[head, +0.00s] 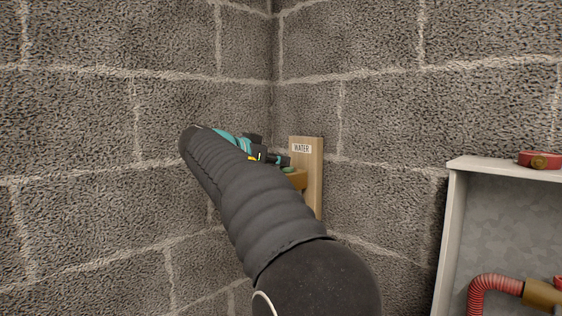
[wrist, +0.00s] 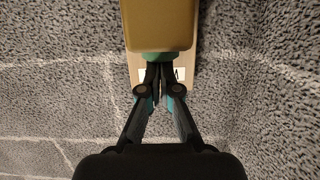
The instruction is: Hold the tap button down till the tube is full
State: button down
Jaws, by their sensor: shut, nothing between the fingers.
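A wooden board (head: 313,177) with a "WATER" label is fixed to the block wall near the corner. A brass tap body (head: 299,180) juts from it, partly behind my arm; it fills the top of the wrist view (wrist: 158,24). The green tap button (head: 288,170) sits on the tap and shows at its edge in the wrist view (wrist: 160,57). My gripper (wrist: 160,70) is shut and empty, its fingertips right at the green button. I cannot tell whether they press it. No tube or water shows at the tap; the space below it is hidden by my arm.
A grey metal cabinet (head: 450,235) stands at the right, with a red ribbed hose (head: 490,288) and a brass fitting (head: 541,294) inside. A red ring-shaped part (head: 540,160) lies on its top. Bare block walls meet behind my arm.

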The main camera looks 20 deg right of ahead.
notch_tip(320, 180, up, 4)
jog(key=p, duration=0.3)
jog(key=shift+w+r, duration=0.1)
jog(key=v, duration=1)
jog(key=shift+b, duration=0.4)
